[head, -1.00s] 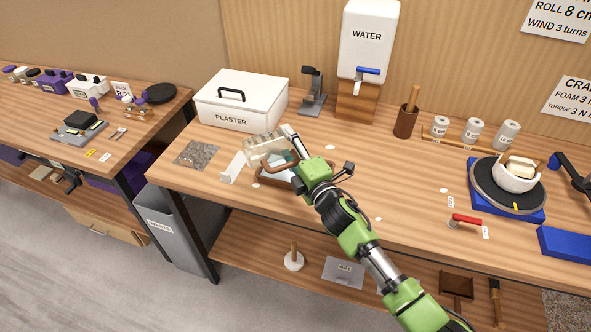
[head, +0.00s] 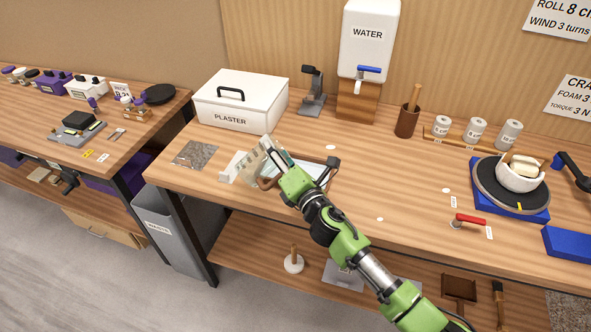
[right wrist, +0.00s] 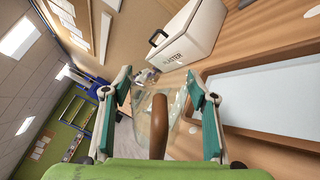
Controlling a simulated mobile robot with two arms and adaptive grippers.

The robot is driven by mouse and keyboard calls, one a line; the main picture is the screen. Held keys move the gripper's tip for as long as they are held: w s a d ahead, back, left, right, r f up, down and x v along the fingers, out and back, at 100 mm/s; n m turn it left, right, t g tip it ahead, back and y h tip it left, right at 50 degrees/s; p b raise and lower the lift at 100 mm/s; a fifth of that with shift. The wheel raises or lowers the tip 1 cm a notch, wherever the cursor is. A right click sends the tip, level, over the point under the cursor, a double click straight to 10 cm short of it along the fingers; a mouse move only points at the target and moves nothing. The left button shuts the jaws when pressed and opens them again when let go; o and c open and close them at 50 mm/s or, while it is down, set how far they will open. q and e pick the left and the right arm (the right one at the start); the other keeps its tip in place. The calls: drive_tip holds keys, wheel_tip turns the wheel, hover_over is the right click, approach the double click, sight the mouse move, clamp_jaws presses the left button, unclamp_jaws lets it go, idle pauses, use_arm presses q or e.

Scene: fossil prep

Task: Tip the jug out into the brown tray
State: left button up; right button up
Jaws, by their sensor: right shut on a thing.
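The jug (head: 250,169) is clear with a brown handle. In the head view it is tilted at the left end of the brown tray, partly hidden by my gripper. My right gripper (head: 272,150) is shut on the jug's brown handle (right wrist: 158,125), which stands between the fingers in the right wrist view, with the clear body (right wrist: 180,104) beyond. The brown tray (head: 333,160) has a pale inside and lies under and right of my gripper; its rim (right wrist: 262,58) shows at the right of the wrist view. I cannot tell whether anything is flowing. My left gripper is out of view.
A white plaster box (head: 240,107) stands behind, with a grey stand (head: 313,90) and water dispenser (head: 369,45) to its right. A white angled piece (head: 232,166) and grey mat (head: 195,154) lie left of the jug.

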drive_tip(key=shift+r, duration=0.25)
drive_tip(key=a+n+p, duration=0.1)
drive_tip(key=s+a+r+n+p, duration=0.1)
drive_tip(key=shift+r+n, duration=0.3)
drive_tip(key=shift+s+a+n, duration=0.15)
drive_tip(key=shift+a+n, duration=0.15)
drive_tip(key=shift+n, duration=0.1)
drive_tip(key=shift+r+p, duration=0.1)
drive_tip(key=shift+p, duration=0.2)
wheel_tip(320, 180, up, 8)
drive_tip(key=n+p, duration=0.3)
drive_tip(key=p, duration=0.5)
